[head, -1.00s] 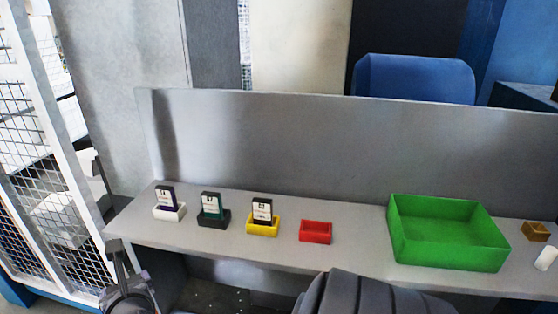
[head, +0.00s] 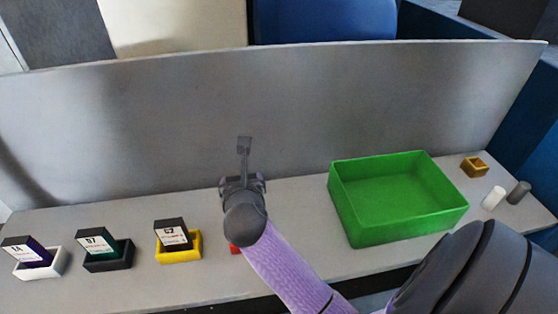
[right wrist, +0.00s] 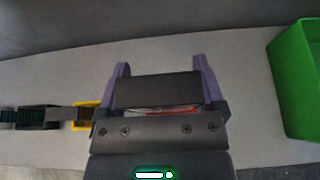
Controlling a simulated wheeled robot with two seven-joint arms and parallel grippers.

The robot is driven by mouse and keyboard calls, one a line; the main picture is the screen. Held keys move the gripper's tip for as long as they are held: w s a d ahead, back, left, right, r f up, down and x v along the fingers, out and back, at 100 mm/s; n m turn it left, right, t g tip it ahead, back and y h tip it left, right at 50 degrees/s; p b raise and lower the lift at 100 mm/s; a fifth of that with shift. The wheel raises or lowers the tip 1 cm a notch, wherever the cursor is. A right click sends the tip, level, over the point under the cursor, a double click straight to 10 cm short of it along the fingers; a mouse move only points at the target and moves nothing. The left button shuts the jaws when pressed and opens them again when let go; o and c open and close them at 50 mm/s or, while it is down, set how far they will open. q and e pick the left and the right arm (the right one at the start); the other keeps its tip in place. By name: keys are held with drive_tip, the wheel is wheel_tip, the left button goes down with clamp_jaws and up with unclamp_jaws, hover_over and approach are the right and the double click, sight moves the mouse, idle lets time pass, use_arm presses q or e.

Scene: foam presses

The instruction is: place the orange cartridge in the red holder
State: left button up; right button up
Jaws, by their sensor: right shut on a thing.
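My right gripper (right wrist: 161,72) is shut on a dark block (right wrist: 158,90), which I take for the cartridge; no orange shows on it. In the head view the right gripper (head: 243,184) is over the bench, and its own wrist hides what it holds. The red holder (head: 235,249) is almost fully hidden behind my right arm; only a small red edge shows. In the right wrist view a red strip shows just below the block. I cannot tell whether the block is in the holder or above it. My left gripper is out of view.
White (head: 57,263), black (head: 122,262) and yellow (head: 194,248) holders each hold a labelled cartridge, left of my right gripper. A green bin (head: 362,232) stands to the right. A brown box (head: 474,167) and white (head: 493,198) and grey cylinders (head: 518,192) lie beyond. A grey panel backs the bench.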

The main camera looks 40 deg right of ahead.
wheel_tip(320, 180, down, 10)
drive_tip(key=b, duration=0.5)
drive_tip(key=shift+s, duration=0.15)
drive_tip(key=shift+r, duration=0.1)
